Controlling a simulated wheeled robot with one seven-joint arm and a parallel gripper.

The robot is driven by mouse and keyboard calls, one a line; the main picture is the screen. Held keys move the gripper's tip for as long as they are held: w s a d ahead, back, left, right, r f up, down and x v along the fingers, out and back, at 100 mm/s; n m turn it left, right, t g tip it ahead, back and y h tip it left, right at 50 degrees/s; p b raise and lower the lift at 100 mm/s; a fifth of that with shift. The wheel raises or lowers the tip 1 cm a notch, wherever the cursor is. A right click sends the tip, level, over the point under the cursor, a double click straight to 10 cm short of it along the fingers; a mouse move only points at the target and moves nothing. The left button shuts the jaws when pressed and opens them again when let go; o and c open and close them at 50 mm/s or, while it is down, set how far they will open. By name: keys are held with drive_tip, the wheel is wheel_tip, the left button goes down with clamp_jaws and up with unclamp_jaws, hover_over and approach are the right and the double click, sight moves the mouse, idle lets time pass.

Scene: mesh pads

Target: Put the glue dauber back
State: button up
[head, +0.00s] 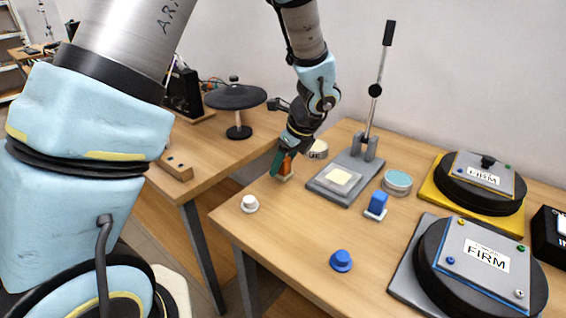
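No object is plainly recognisable as the glue dauber. My gripper (281,165) points down at the far left part of the near table. An orange block (286,166) on a pale base shows right at its fingers, partly hidden by them. I cannot tell whether the fingers are closed on it or only around it. A similar blue block (376,203) stands on a white base to the right. A white knob (249,203) sits near the left edge, and a blue knob (341,260) sits nearer the front.
A lever press (346,178) with a pale pad stands right of my gripper. A teal-topped round tin (397,182) and a paler tin (317,149) are beside it. Black round units marked FIRM (480,268) fill the right side. The front middle of the table (295,235) is clear.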

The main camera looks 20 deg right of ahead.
drive_tip(key=shift+o, duration=0.2)
drive_tip(key=shift+r, duration=0.25)
drive_tip(key=v, duration=1.2)
drive_tip(key=shift+b, duration=0.35)
drive_tip(key=a+f+n+g+h, duration=0.1)
drive_tip(key=a+f+n, duration=0.1)
drive_tip(key=a+n, duration=1.2)
drive_tip(key=a+f+n+g+h, duration=0.1)
drive_tip(key=a+f+n, duration=0.1)
drive_tip(key=a+n, duration=1.3)
drive_tip(key=a, duration=0.3)
drive_tip(key=shift+a+f, duration=0.15)
drive_tip(key=shift+f, duration=0.05)
